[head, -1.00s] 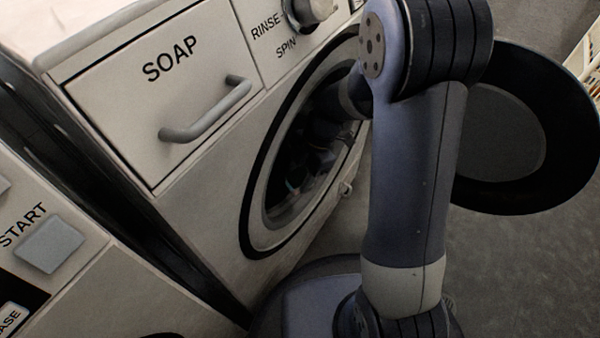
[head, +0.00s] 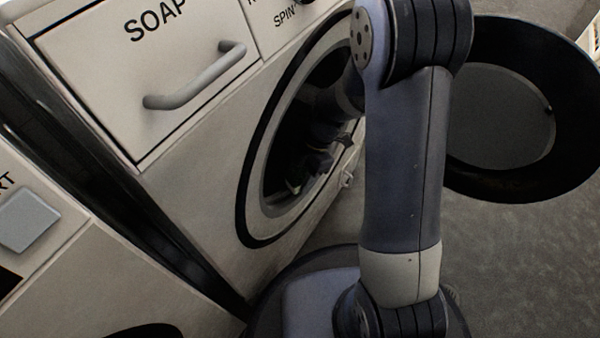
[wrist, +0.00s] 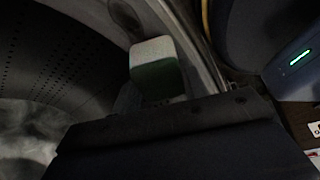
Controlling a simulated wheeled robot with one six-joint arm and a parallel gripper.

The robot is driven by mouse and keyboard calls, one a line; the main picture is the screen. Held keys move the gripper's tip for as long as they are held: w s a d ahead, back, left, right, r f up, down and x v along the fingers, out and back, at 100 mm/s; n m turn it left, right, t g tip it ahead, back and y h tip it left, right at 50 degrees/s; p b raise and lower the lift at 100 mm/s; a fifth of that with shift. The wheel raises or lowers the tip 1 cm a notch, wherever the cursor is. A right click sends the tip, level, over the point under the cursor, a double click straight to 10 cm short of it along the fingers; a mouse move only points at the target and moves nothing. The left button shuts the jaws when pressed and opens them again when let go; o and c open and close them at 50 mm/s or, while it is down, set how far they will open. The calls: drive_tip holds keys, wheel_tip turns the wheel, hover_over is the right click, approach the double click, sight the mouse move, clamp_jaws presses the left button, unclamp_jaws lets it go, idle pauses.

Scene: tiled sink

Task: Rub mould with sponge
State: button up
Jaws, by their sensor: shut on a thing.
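The sponge (wrist: 157,72), pale on top with a green side, shows in the upper middle of the wrist view. It sits at the tip of my gripper (wrist: 165,112), whose dark body fills the lower part of that view. My gripper is shut on it, inside the washing machine drum (wrist: 60,60), near the curved rim of the opening. I cannot make out the mould in either view.
The washing machine's round door (head: 500,120) stands open on the right. A soap drawer (head: 120,70) with a grey handle (head: 195,78) is above the opening. Another machine with a button (head: 28,220) is at left.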

drive_tip(key=shift+f+b, duration=0.4)
drive_tip(key=shift+b, duration=0.05)
idle(0.3)
